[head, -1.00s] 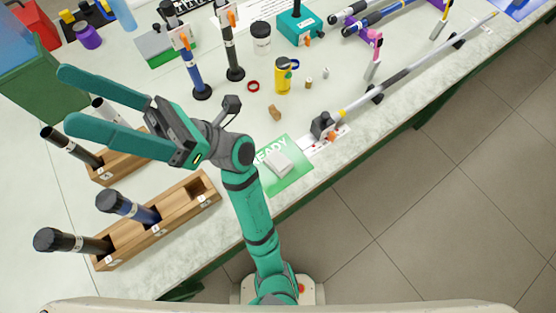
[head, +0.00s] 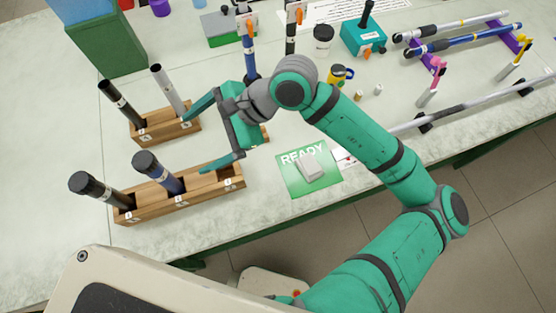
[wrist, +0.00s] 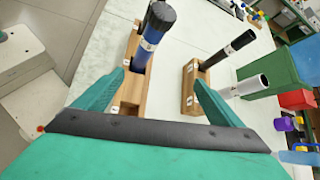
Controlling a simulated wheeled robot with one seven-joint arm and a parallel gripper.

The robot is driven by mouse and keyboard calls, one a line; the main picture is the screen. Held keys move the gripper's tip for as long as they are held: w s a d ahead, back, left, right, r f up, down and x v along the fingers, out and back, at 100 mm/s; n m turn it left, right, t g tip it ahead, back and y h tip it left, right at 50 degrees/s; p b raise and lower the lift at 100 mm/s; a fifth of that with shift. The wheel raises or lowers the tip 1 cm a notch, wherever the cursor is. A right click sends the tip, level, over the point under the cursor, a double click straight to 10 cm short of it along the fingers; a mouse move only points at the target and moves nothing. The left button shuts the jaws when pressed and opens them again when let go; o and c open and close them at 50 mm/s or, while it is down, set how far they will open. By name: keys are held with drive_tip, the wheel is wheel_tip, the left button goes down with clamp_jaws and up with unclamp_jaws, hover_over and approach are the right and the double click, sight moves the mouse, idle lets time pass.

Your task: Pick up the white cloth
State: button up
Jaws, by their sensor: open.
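A small, flat, pale grey-white folded piece, which looks like the white cloth (head: 311,168), lies on the green READY mat (head: 293,185) near the table's front edge. My gripper (head: 198,142) is to the left of the mat, apart from the cloth, with its fingers pointing left at the wooden racks. It is open, and I see nothing between its fingers. In the wrist view my gripper (wrist: 160,80) has its two green fingers spread wide, facing the racks. The cloth does not show in the wrist view.
The front wooden rack (head: 207,192) and the back wooden rack (head: 183,130) hold upright rods close to my fingers. A yellow bottle (head: 337,77) and a teal box (head: 362,40) stand farther back. A long grey pole lies to the right. The table at far left is clear.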

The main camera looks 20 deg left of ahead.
drive_tip(key=w+d+f+t+h, duration=0.1)
drive_tip(key=w+d+f+h, duration=0.25)
drive_tip(key=d, duration=0.25)
drive_tip(key=w+d+f+t+h, duration=0.1)
drive_tip(key=w+d+f+h, duration=0.1)
drive_tip(key=d+f, duration=0.3)
drive_tip(key=t+h, duration=0.2)
drive_tip(key=h, duration=0.2)
hover_over(310, 164)
drive_tip(key=f, duration=0.5)
drive_tip(key=shift+s+a+f, duration=0.1)
drive_tip(key=shift+s+f, duration=0.1)
drive_tip(key=shift+s, duration=0.05)
drive_tip(key=shift+w+f, duration=0.15)
drive_tip(key=shift+f, duration=1.4)
drive_tip(key=shift+w+f, duration=0.15)
drive_tip(key=shift+f, duration=1.4)
drive_tip(key=c, duration=1.1)
